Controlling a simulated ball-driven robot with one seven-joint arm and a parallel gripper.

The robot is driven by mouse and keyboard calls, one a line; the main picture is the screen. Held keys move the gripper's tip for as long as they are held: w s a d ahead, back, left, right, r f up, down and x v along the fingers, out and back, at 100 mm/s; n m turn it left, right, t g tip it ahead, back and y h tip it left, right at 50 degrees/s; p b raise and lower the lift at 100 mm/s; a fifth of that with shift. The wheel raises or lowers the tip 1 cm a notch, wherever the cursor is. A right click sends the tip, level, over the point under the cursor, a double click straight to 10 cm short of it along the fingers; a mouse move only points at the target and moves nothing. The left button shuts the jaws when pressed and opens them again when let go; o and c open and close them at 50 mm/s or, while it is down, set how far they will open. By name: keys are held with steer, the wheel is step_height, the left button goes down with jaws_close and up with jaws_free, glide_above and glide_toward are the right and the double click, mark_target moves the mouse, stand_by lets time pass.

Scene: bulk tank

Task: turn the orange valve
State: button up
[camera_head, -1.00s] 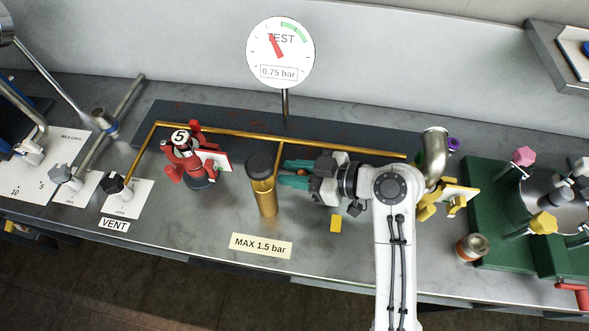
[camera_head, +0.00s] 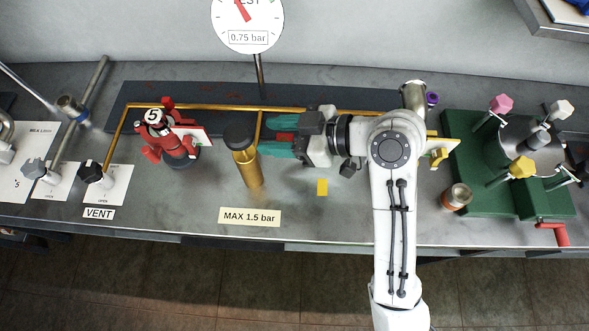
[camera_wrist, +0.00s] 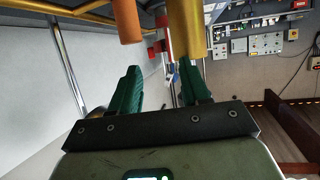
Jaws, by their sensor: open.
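An orange cylinder (camera_wrist: 127,20), which looks like the orange valve's handle, shows at the top of the wrist view, ahead of the left finger. I cannot make it out in the head view, where my gripper may cover it. My gripper (camera_head: 265,135) is open, its teal fingers pointing left, just right of the gold upright cylinder (camera_head: 247,170) with a black cap. In the wrist view the fingers of my gripper (camera_wrist: 160,72) are apart with nothing seen between them. The gold cylinder (camera_wrist: 187,25) shows there ahead of the right finger.
A red valve figure marked 5 (camera_head: 170,140) stands left of the gold cylinder. A brass pipe (camera_head: 200,106) runs along the back. The gauge (camera_head: 247,22) reads 0.75 bar. A green stand (camera_head: 465,190) with coloured knobs and a small can (camera_head: 457,196) are at right.

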steer(key=s+d+r+p, duration=0.3)
steer(key=s+r, duration=0.4)
steer(key=s, duration=0.4)
steer(key=shift+s+d+r+p, duration=0.2)
steer(key=shift+d+r+p, duration=0.05)
steer(key=shift+p, duration=0.35)
